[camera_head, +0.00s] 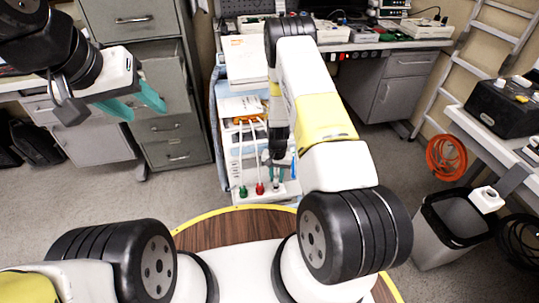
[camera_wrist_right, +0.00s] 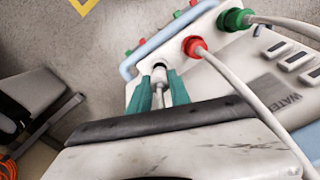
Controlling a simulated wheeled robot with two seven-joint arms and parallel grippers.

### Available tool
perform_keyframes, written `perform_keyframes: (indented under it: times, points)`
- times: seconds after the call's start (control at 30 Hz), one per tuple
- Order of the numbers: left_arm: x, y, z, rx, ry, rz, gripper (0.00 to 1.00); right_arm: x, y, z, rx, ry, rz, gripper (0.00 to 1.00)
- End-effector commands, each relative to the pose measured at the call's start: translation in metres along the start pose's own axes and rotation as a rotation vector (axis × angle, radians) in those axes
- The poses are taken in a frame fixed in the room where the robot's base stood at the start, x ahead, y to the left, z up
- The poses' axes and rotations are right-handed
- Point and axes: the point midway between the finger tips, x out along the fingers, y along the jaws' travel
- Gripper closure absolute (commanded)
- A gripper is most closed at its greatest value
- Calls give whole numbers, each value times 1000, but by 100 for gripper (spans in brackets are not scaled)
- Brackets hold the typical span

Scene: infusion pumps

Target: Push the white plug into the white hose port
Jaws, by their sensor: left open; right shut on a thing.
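In the right wrist view, my right gripper (camera_wrist_right: 161,92) is shut on the white plug (camera_wrist_right: 159,76), with one teal finger on each side. The plug's end is at the white hose port on the pump's pale end panel (camera_wrist_right: 173,50). How deep it sits in the port I cannot tell. A pale hose runs back between the fingers. In the head view, my right gripper (camera_head: 283,168) is low at the pump cart's front right, and the arm partly hides it. My left gripper (camera_head: 138,104) is open and empty at upper left, far from the pump.
A red plug (camera_wrist_right: 194,46) and a green plug (camera_wrist_right: 235,19) with pale hoses sit beside the white one on the panel. Grey cabinets (camera_head: 170,130) stand behind at left. A bin (camera_head: 450,235) and a side table stand at right. Grey floor lies around the cart.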

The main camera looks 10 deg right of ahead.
Motion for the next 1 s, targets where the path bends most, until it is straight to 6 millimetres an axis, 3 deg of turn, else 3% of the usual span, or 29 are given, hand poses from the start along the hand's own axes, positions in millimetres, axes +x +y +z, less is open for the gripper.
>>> perform_keyframes:
  times: [1.0]
  points:
    - [0,0,0,0,0,0,51,26,0,0,0,-1,0,100]
